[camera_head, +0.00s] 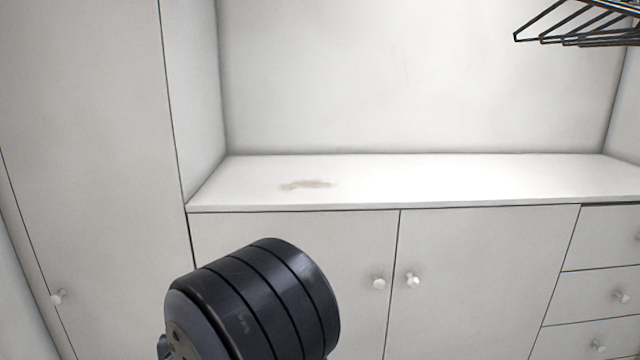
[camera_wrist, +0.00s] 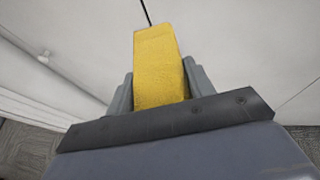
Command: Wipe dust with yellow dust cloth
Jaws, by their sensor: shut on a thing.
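The yellow dust cloth (camera_wrist: 158,65) shows in the wrist view as a folded block standing up between the fingers. My gripper (camera_wrist: 160,88) is shut on it, with one grey finger on each side. In the head view the gripper and cloth are not seen; only a black part of my arm shows at the lower middle. A brownish dust patch (camera_head: 308,184) lies on the left part of the white countertop (camera_head: 450,180). The cloth is apart from the patch, as the wrist view shows white cabinet surfaces around it.
White cabinet doors with round knobs (camera_head: 412,280) are below the countertop. Drawers (camera_head: 605,296) are at the right. A tall white cabinet (camera_head: 90,150) stands at the left. The countertop is otherwise clear.

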